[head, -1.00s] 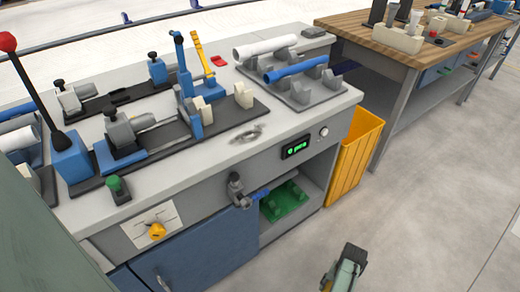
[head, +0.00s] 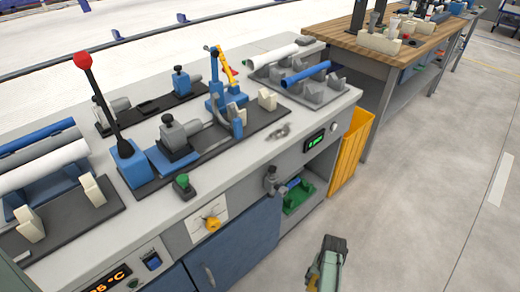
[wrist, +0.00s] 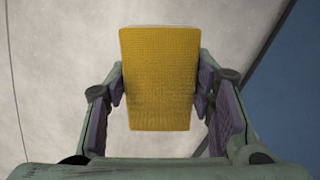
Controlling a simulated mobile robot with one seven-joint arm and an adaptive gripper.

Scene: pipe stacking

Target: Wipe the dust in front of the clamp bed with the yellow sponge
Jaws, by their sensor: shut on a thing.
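The yellow sponge (wrist: 158,85) is held between the two fingers of my gripper (wrist: 160,92) in the wrist view. It sticks out forward and looks clean on the side I see. In the head view my gripper (head: 328,262) is low in front of the bench, over the floor, apart from the bench top; the sponge cannot be made out there. The clamp bed (head: 262,124) is a black base with grey and blue clamps on the bench top. A grey smudge of dust (head: 278,131) lies on the pale top just in front of the clamp bed's right part.
A red-knobbed lever (head: 102,108) stands at the bed's left and a green button (head: 183,184) near the front edge. A tap-like fitting (head: 274,180) juts from the bench front. A yellow bin (head: 352,150) stands right of the bench. Open floor (head: 430,200) lies to the right.

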